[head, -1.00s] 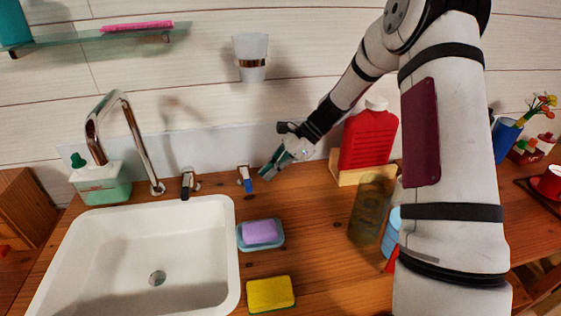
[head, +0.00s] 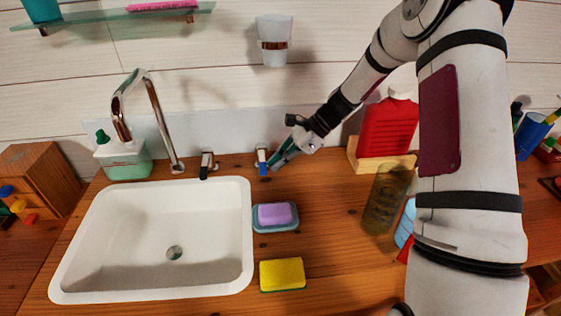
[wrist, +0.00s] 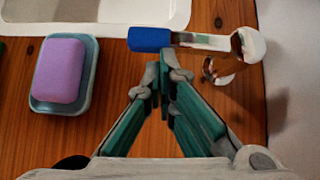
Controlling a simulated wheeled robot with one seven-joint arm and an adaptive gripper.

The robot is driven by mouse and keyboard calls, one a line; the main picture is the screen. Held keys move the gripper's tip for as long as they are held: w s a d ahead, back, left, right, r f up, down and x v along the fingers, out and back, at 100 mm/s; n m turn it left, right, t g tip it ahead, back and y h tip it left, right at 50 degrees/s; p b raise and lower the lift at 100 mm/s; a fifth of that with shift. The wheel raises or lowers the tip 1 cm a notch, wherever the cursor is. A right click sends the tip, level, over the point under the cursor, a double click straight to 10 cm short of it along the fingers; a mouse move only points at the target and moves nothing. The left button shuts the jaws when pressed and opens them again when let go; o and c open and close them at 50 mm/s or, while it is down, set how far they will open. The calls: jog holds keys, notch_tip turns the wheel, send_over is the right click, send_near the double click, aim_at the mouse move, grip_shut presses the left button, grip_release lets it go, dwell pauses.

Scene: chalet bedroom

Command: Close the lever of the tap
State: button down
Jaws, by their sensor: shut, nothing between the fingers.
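The chrome tap spout (head: 160,115) arches over the back left of the white sink. To its right on the counter stand a lever with a dark tip (head: 204,172) and a chrome lever with a blue tip (head: 263,169). In the wrist view the blue tip (wrist: 149,39) points left from its chrome body (wrist: 240,50). My gripper (head: 274,166) is just right of the blue-tipped lever in the head view. In the wrist view my gripper (wrist: 160,78) is shut and empty, its fingertips close below the lever; whether they touch it I cannot tell.
The sink (head: 245,230) is at the left. A lilac soap on a blue dish (head: 290,228) and a yellow sponge (head: 282,273) lie right of it. A wall cup (head: 274,50) hangs above.

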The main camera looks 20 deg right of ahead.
jog(key=shift+s+a+r, duration=0.1)
jog(key=shift+a, duration=0.3)
